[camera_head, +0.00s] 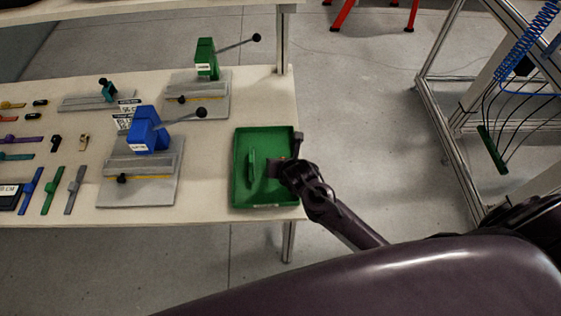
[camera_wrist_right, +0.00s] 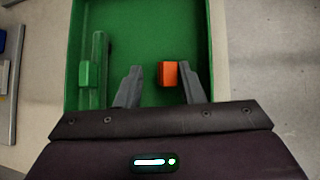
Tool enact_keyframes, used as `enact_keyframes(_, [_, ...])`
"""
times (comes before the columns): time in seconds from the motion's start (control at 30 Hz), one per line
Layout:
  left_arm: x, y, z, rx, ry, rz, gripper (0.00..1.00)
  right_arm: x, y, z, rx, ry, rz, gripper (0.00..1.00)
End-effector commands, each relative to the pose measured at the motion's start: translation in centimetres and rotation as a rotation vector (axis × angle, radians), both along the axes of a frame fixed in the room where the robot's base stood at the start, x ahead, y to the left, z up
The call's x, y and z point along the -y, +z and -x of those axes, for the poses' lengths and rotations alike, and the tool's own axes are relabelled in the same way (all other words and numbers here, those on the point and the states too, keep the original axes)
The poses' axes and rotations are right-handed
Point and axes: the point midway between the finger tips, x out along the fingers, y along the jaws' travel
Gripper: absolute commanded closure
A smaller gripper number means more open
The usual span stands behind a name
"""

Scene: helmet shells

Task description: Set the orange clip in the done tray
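The orange clip (camera_wrist_right: 168,74) is in the right wrist view, against the green floor of the done tray (camera_wrist_right: 152,15). It sits between my right gripper's fingers, close beside or touching the right one, with a clear gap to the left one. My right gripper (camera_wrist_right: 158,76) is open. In the head view my right gripper (camera_head: 283,161) is over the right part of the green done tray (camera_head: 237,190), and I cannot make out the clip there. My left gripper is not in view.
A green strap-like part (camera_head: 252,168) lies in the tray's left half. Left of the tray stand a blue clamp fixture (camera_head: 147,132) and a green one (camera_head: 206,60) on grey plates. Several coloured straps (camera_head: 30,190) lie at the table's left.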

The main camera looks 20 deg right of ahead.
Motion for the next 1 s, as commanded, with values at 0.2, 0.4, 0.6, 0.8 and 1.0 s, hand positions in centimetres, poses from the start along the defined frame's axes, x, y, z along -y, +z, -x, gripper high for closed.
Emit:
enact_keyframes(0.2, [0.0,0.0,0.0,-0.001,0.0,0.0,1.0,0.0,0.6,0.4,0.0,0.001,0.001,0.65])
enact_keyframes(0.4, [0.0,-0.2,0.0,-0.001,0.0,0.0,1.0,0.1,3.0,2.6,0.001,0.003,0.003,0.65])
enact_keyframes(0.6, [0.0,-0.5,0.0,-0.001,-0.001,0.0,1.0,0.2,6.0,5.5,0.001,0.004,0.003,0.65])
enact_keyframes(0.8, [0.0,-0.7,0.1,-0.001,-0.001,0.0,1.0,0.2,8.2,7.6,0.001,0.002,0.002,0.65])
enact_keyframes(1.0, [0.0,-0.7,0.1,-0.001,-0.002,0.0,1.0,0.2,8.9,8.3,-0.001,0.001,0.0,0.65])
